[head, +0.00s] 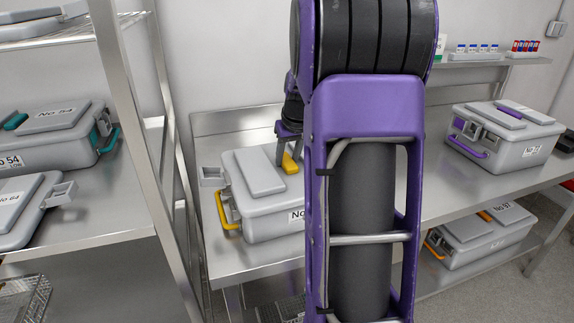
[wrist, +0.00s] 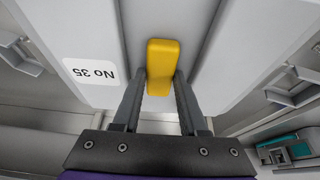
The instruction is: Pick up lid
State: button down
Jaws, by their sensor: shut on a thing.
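A grey box with yellow handles stands on the steel table, and its grey lid (head: 252,172) is on top. A yellow handle (head: 290,163) sits on the lid; it also shows in the wrist view (wrist: 161,62). My gripper (head: 288,152) comes down from above onto this handle. In the wrist view my gripper's two fingers (wrist: 160,85) stand on either side of the yellow handle and are shut on it. The label "No 35" (wrist: 91,73) shows upside down beside it. The right part of the box is hidden behind my arm in the head view.
A box with purple handles (head: 502,140) stands on the table at the right. A box with orange handles (head: 480,238) is on the lower shelf. A rack at the left holds several boxes, one with teal handles (head: 58,138). A steel post (head: 146,150) stands left of the table.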

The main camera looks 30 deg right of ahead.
jog(key=shift+r, duration=0.2)
notch_tip(320, 180, up, 10)
jog(key=p, duration=0.1)
dwell(0.6)
jog(key=shift+p, duration=0.35)
notch_tip(320, 180, up, 5)
jog(key=p, duration=0.4)
send_over(288, 160)
dwell(0.4)
jog(key=shift+s+f, duration=0.1)
